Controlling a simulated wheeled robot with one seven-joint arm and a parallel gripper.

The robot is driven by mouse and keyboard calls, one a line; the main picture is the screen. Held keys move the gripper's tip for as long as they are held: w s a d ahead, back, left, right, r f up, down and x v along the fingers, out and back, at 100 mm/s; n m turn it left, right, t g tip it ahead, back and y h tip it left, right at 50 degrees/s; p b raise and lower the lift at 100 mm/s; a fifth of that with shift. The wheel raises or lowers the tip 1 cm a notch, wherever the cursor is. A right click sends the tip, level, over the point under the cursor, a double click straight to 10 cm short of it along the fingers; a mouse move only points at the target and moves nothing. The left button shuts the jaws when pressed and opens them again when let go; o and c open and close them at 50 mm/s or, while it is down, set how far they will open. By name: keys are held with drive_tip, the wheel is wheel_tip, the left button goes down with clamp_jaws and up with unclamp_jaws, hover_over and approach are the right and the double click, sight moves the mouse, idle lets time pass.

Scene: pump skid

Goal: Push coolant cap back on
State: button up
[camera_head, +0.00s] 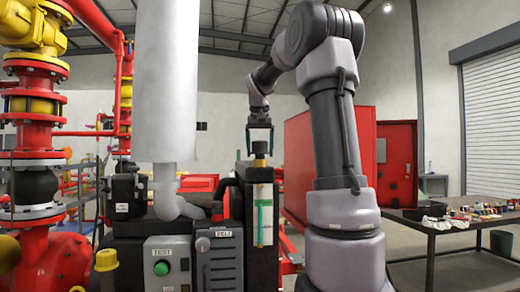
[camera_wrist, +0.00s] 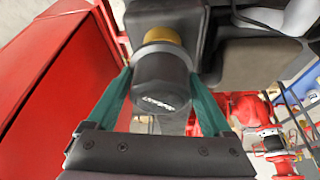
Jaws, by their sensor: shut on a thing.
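The coolant cap is black and round with white lettering, and it fills the middle of the wrist view (camera_wrist: 160,88). In the head view the cap (camera_head: 260,147) is small, just above the brass filler neck (camera_head: 259,162) on the dark coolant tank (camera_head: 248,178). The brass neck also shows beyond the cap in the wrist view (camera_wrist: 164,36). My gripper (camera_head: 260,129) comes down from above. Its two teal fingers (camera_wrist: 160,80) are shut on the cap from both sides. The cap is lined up with the neck and looks close to or touching it; how far it is seated is hidden.
A white vertical cylinder (camera_head: 167,80) and a control box with a green button (camera_head: 164,268) stand left of the tank. A red cabinet (camera_head: 298,150) is behind on the right. A cluttered table (camera_head: 462,232) is at far right. Red pipework (camera_head: 36,170) fills the left.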

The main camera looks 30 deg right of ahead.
drive_tip(key=shift+f, duration=0.75)
drive_tip(key=o, duration=1.3)
drive_tip(key=v, duration=1)
drive_tip(key=shift+s+a+r, duration=0.1)
drive_tip(key=shift+s+r, duration=0.05)
drive_tip(key=shift+r, duration=0.25)
